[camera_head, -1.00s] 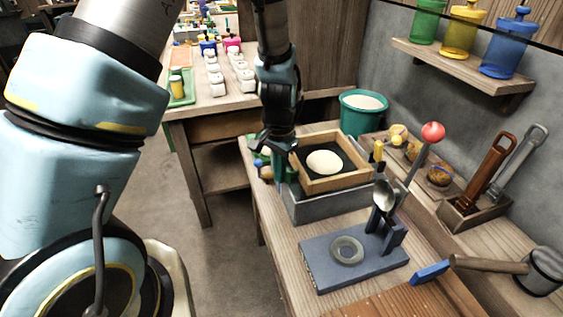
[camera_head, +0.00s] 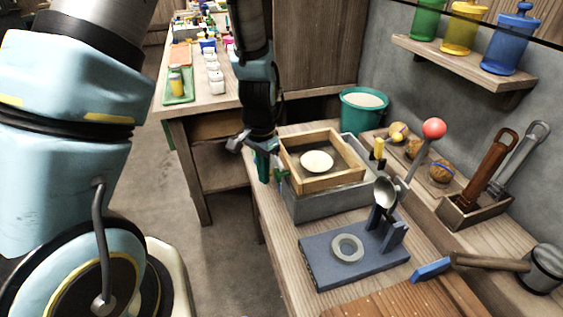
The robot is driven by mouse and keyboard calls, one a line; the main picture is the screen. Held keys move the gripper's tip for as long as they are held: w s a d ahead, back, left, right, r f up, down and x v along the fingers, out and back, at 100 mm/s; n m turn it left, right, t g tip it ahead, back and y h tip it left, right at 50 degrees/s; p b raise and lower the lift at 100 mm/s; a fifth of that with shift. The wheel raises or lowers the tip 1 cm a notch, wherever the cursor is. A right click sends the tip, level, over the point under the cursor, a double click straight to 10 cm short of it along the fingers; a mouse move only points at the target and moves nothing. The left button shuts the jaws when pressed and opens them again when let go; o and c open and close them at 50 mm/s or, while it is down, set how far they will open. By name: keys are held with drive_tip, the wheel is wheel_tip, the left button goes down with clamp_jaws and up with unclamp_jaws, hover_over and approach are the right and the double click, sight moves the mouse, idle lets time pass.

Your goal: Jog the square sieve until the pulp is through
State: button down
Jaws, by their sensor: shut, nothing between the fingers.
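The square sieve (camera_head: 325,184) is a wooden frame with a dark mesh. A pale, round mound of pulp (camera_head: 317,161) lies in the middle of the mesh. The sieve rests on top of a grey box (camera_head: 328,205) and sits toward its left side. My gripper (camera_head: 270,162) points down at the left side of the sieve, close against the frame. It is shut and holds nothing. Whether its fingers touch the frame cannot be told from this view.
Right of the sieve stand a yellow-handled tool (camera_head: 378,149) and a lever with a red ball (camera_head: 434,129). In front is a grey base with a ring (camera_head: 347,248). A green bucket (camera_head: 362,112) stands behind. A mallet (camera_head: 541,268) lies at the right front.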

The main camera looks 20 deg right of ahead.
drive_tip(key=d, duration=0.1)
drive_tip(key=d+p, duration=0.1)
drive_tip(key=d, duration=0.3)
drive_tip(key=shift+s+d, duration=0.15)
drive_tip(key=shift+s, duration=0.15)
drive_tip(key=shift+w+a, duration=0.15)
drive_tip(key=shift+a, duration=1.2)
drive_tip(key=shift+w+a, duration=0.15)
drive_tip(key=shift+a, duration=1.15)
drive_tip(key=d, duration=0.3)
drive_tip(key=d+p, duration=0.1)
drive_tip(key=d, duration=0.1)
drive_tip(key=shift+s+d, duration=0.3)
drive_tip(key=shift+w+a+b, duration=0.15)
drive_tip(key=shift+a+b, duration=0.05)
drive_tip(key=shift+a, duration=1.2)
drive_tip(key=shift+w+a+b, duration=0.15)
drive_tip(key=shift+a, duration=1.25)
